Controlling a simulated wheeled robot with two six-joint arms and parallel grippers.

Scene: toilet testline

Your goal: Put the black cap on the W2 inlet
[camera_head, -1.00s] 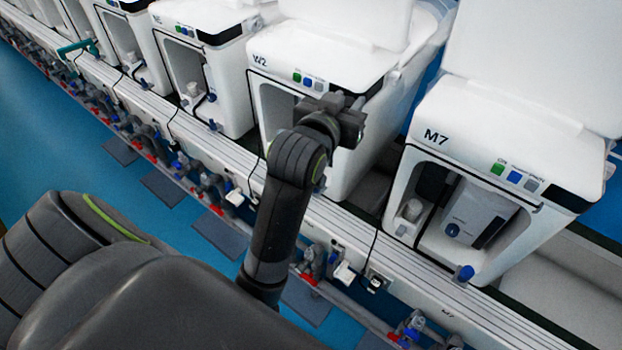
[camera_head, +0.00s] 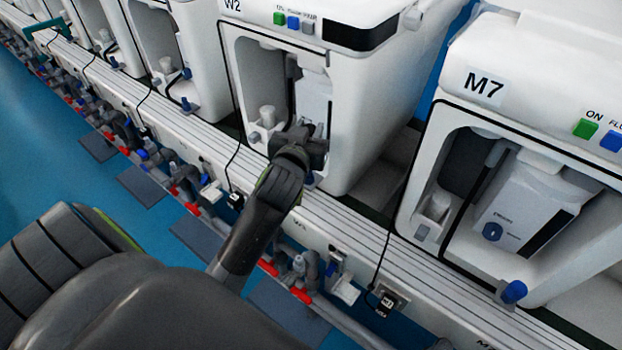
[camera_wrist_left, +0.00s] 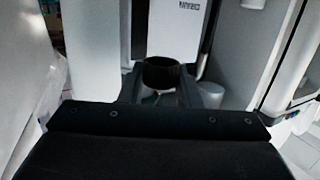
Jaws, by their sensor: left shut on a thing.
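The W2 unit (camera_head: 360,110) is a white toilet unit with an open front bay, at the upper middle of the head view. My left gripper (camera_head: 303,140) is at the front of this bay, in its lower part. The left wrist view shows a dark round black cap (camera_wrist_left: 161,72) between the fingers of my left gripper (camera_wrist_left: 160,95), which is shut on it. The cap is hidden behind the gripper in the head view. I cannot make out the W2 inlet, as the gripper and arm cover part of the bay's lower front. My right gripper is not in view.
The M7 unit (camera_head: 480,150) stands to the right, with a blue knob (camera_head: 514,291) at its lower front. More white units line up to the left. A white ribbed rail (camera_head: 350,230) and pipes with red and blue valves run along the front.

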